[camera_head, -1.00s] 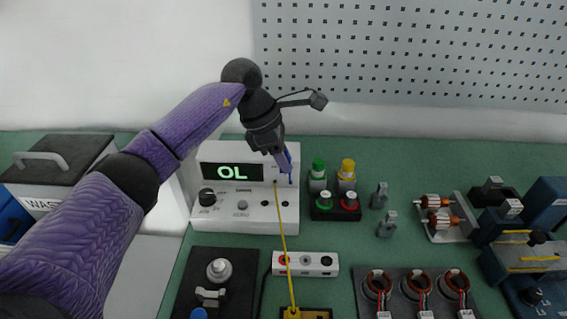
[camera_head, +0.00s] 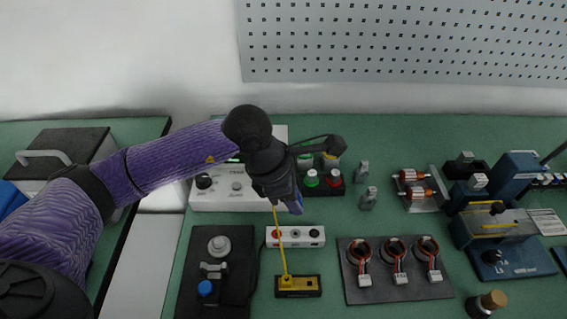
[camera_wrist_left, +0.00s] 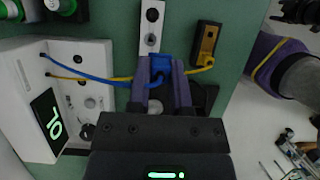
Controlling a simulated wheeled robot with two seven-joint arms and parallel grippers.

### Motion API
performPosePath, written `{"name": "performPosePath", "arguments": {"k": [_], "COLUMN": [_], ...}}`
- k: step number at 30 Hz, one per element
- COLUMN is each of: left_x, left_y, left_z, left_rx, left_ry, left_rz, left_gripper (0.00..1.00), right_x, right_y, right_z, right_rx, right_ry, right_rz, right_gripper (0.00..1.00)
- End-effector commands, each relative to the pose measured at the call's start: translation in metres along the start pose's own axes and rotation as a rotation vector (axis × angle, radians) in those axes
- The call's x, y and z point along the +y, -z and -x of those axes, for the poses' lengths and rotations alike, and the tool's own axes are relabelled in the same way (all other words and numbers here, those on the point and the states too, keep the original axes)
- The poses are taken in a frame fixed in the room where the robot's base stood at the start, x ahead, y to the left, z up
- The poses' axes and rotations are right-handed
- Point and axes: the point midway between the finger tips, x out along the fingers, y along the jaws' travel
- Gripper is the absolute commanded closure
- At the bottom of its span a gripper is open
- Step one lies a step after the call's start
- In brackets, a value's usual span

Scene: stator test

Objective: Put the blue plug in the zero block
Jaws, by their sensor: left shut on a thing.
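My left gripper (camera_head: 292,208) is shut on the blue plug (camera_wrist_left: 160,64), with a finger on each side of it. A blue lead runs from the plug to the meter (camera_wrist_left: 88,98) in the left wrist view. A black block with a yellow-brown top, which I take as the zero block (camera_head: 309,288), lies nearer to me. A yellow plug (camera_head: 286,280) sits in its left part. The blue plug is clear of this block.
A yellow lead (camera_head: 280,245) runs down to the yellow plug, close to my gripper. A black fixture (camera_head: 192,270) stands left, and a plate with several coils (camera_head: 358,290) right. Green and red terminals (camera_head: 311,178) stand behind. Green bench is free between block and coil plate.

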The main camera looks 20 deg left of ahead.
Motion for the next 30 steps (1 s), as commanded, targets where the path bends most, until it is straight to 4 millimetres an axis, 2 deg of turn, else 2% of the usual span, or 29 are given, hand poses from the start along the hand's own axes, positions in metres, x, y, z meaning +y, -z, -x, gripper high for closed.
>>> {"name": "performPosePath", "arguments": {"k": [9,13,17,25,30], "left_x": [-0.065,-0.087,-0.095,-0.095,-0.094], "left_y": [-0.017,-0.023,-0.025,-0.024,-0.02], "left_z": [-0.005,-0.009,-0.01,-0.011,-0.019], "left_rx": [-0.003,-0.002,-0.001,0.0,0.0], "left_ry": [0.003,0.003,0.001,0.0,0.0], "left_rz": [-0.005,-0.003,0.0,0.0,0.001], "left_gripper": [1.0,1.0,1.0,1.0,1.0], "right_x": [0.003,0.003,0.003,0.003,0.002], "right_y": [0.002,0.002,0.002,0.002,0.001], "right_z": [0.015,0.017,0.017,0.016,0.007], "right_rx": [0.0,0.0,0.0,0.0,-0.002], "right_ry": [-0.006,-0.007,-0.007,-0.006,-0.004], "right_rz": [-0.002,-0.003,-0.002,-0.002,-0.001], "right_gripper": [0.34,0.34,0.34,0.34,0.34]}}
